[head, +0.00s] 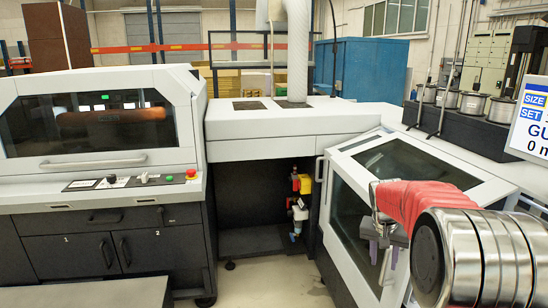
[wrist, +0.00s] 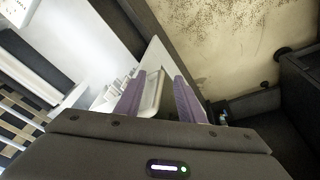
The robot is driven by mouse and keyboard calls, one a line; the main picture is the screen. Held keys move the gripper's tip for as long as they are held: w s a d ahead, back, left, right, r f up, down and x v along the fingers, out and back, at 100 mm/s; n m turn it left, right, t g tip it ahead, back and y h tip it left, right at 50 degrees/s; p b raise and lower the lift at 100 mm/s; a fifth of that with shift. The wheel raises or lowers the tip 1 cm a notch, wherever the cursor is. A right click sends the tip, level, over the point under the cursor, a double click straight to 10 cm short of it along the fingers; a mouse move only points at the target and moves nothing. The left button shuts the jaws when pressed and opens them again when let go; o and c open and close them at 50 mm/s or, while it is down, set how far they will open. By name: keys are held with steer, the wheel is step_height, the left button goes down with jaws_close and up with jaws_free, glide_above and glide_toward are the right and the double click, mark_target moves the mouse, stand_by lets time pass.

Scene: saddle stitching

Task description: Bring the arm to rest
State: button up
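My arm reaches in from the lower right of the head view, with a red-sleeved link and a large ribbed metal joint close to the camera. My gripper (head: 383,252) hangs below it in front of the glass-sided machine cover (head: 349,225). In the wrist view my gripper (wrist: 159,80) shows two purple fingers, apart, with no held object visible. A pale curved handle (wrist: 153,98) shows between and beyond the fingers; I cannot tell whether they touch it.
A machine with a dark window (head: 90,125) and a red button (head: 190,173) stands left. A white connecting section (head: 270,121) spans the middle above a dark recess. A display screen (head: 530,118) is at right. Bare floor (head: 265,282) shows in the lower middle.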

steer(key=s+a+r+n+t, duration=0.1)
steer(key=s+a, duration=0.4)
steer(key=s, duration=0.6)
steer(key=s+a+r+n+t+y, duration=0.1)
steer(key=s+a+r+n, duration=0.2)
steer(key=s, duration=0.9)
steer(key=s+a+r+n+t+y, duration=0.1)
steer(key=s+a+r+n, duration=0.1)
steer(key=s+a+r, duration=0.3)
steer(key=s+a, duration=0.4)
steer(key=s, duration=0.2)
steer(key=shift+s+r, duration=0.15)
steer(key=shift+s, duration=0.2)
steer(key=shift+c, duration=0.6)
